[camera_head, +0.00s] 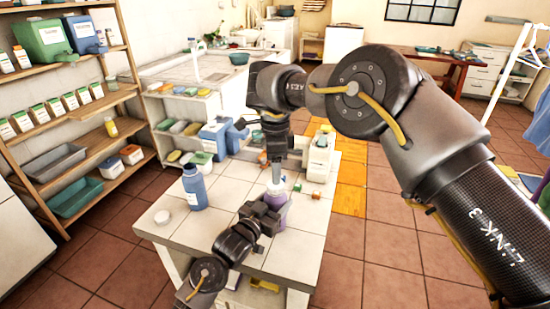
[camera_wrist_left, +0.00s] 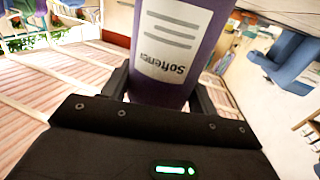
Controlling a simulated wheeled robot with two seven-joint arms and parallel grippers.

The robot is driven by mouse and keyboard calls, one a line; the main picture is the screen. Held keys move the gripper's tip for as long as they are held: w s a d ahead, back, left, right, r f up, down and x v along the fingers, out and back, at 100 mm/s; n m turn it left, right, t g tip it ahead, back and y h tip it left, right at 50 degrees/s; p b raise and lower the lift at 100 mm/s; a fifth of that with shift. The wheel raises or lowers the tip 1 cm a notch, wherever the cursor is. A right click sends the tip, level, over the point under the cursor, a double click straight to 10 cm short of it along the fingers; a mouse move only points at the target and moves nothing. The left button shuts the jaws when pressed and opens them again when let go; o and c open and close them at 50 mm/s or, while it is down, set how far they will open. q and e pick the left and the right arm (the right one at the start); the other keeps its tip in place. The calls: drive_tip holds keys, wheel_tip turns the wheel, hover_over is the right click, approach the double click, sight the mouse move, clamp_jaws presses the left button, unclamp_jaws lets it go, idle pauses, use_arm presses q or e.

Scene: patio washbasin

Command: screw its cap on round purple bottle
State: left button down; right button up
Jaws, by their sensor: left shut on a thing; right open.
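The round purple bottle (camera_head: 281,212) stands upright over the tiled table in the head view. In the left wrist view the purple bottle (camera_wrist_left: 182,45) shows a white "Softener" label. My left gripper (camera_head: 262,212) is shut on its body; its fingers also show on both sides in the left wrist view (camera_wrist_left: 160,95). A pale cap (camera_head: 277,186) is at the bottle's top; I cannot tell whether it is seated. My right gripper (camera_head: 276,176) is open, pointing down just above the cap. The bottle's neck is hidden.
A blue jug (camera_head: 214,139), a white container (camera_head: 319,156) and small blocks are at the back. The table's front left is clear.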

sight(275, 207)
drive_tip(key=shift+f, duration=2.6)
